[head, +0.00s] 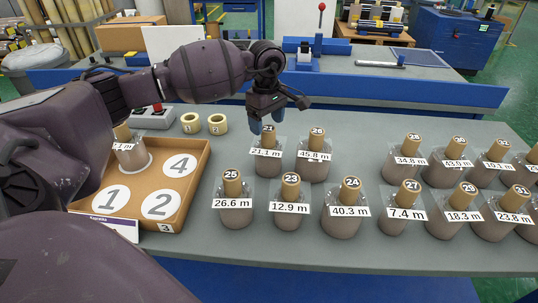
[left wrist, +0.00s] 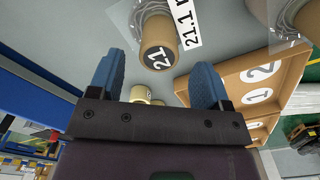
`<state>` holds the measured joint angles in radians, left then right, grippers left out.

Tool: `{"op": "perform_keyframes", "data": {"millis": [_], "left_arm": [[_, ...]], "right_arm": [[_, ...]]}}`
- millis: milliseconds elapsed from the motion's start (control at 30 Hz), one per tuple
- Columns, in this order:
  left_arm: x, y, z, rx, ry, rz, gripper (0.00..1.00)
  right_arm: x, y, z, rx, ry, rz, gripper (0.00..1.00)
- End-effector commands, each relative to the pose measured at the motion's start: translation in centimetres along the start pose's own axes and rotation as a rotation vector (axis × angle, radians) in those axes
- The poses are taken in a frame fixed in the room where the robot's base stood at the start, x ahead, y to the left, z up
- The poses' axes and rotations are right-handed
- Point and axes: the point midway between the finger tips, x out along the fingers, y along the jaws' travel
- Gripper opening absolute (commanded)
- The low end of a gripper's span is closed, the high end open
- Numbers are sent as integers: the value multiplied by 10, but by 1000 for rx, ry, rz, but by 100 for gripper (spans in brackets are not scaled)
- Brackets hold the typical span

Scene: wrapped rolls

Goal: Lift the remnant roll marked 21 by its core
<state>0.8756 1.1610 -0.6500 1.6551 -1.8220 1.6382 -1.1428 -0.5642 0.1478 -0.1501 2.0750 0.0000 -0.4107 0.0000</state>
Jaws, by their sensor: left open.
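The roll marked 21 (head: 267,165) stands upright on the grey table in the back row, with a 21.1 m label on its clear wrap. Its brown core (left wrist: 158,42) shows its 21 end towards the left wrist camera. My left gripper (head: 264,122) is above this roll, pointing down, with its blue fingers close to the core top. In the left wrist view the open fingers (left wrist: 161,75) lie to either side of the core's line, with a gap on both sides. I cannot tell how far the core reaches between them. My right gripper is not in view.
Roll 26 (head: 314,168) stands close on the right; rolls 25 (head: 235,213) and 23 (head: 290,215) stand in front. More rolls fill the right side. A brown tray (head: 192,203) with numbered circles holds one roll at left. Two small yellow rings (head: 190,123) lie behind it.

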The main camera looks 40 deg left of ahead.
Motion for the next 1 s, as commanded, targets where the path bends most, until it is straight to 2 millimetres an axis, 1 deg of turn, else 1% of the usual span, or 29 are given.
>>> {"op": "perform_keyframes", "data": {"millis": [167, 433, 533, 700, 733, 767, 1000], "left_arm": [[12, 0, 1, 0, -2, -1, 72], [47, 2, 2, 0, -2, -2, 72], [52, 2, 1, 0, -1, -1, 72], [52, 2, 1, 0, 0, 1, 72], [52, 2, 1, 0, 0, 1, 70], [52, 2, 1, 0, 0, 1, 65], [52, 2, 1, 0, 0, 1, 29]], "right_arm": [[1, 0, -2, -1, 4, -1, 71], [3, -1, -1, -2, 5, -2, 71], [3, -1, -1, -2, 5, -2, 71], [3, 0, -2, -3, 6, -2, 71], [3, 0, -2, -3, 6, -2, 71], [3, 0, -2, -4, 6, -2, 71], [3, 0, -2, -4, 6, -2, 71]]}}
